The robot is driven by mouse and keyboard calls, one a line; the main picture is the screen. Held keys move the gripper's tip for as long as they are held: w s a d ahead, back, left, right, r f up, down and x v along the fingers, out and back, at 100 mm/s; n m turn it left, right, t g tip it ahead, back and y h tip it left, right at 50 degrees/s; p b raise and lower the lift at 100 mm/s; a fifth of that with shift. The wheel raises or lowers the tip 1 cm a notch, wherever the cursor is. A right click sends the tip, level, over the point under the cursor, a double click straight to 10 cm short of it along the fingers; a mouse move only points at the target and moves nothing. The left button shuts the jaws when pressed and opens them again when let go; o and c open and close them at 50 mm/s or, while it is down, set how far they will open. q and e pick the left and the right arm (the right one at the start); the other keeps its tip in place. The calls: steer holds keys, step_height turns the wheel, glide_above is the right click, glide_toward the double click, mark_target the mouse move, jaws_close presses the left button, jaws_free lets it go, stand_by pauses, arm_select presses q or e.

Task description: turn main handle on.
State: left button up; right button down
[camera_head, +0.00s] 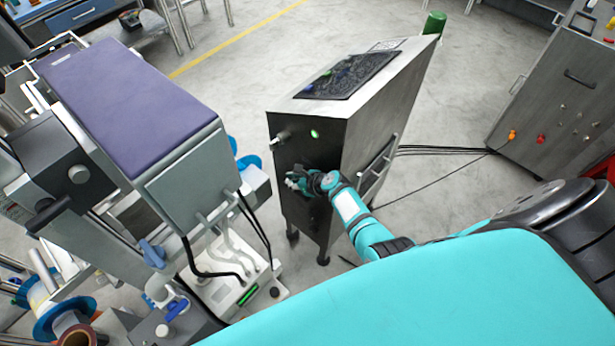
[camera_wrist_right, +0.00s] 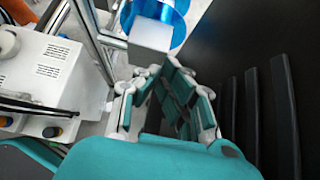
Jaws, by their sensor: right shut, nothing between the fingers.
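A metal control cabinet (camera_head: 345,130) with a dark front face stands in the middle of the head view. A small silver handle (camera_head: 279,138) sticks out at the upper left of that front, beside a lit green lamp (camera_head: 315,134); I cannot tell for sure that it is the main handle. My right gripper (camera_head: 293,181) is in front of the dark face, below the handle and apart from it. In the right wrist view my right gripper (camera_wrist_right: 165,85) is shut and empty, beside the cabinet's dark slotted panel (camera_wrist_right: 262,110). My left gripper is not in view.
A grey machine with a purple top (camera_head: 125,105) stands close on the left, leaving a narrow gap. A white box (camera_head: 235,285) with cables sits low in front of it. Another metal cabinet (camera_head: 560,105) stands at the right, with cables across the floor between.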

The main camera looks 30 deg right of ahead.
steer(key=v, duration=1)
steer(key=s+a+f+n+g+h+b, duration=0.1)
steer(key=s+a+f+n+g+b, duration=0.15)
steer(key=s+f+n, duration=0.9)
steer(key=s+a+f+n+g+h+b, duration=0.1)
steer(key=s+f+n+g+b, duration=0.2)
steer(key=s+f+n, duration=0.8)
steer(key=s+f+n+g+b, duration=0.1)
steer(key=s+f+n, duration=0.5)
steer(key=s, duration=0.4)
steer(key=s+f+n+g+h+b, duration=0.1)
steer(key=s+f+n+g, duration=0.1)
steer(key=s+f+n, duration=0.4)
steer(key=s+f, duration=0.2)
steer(key=s, duration=0.2)
steer(key=shift+f+b, duration=0.3)
steer(key=shift+b, duration=0.1)
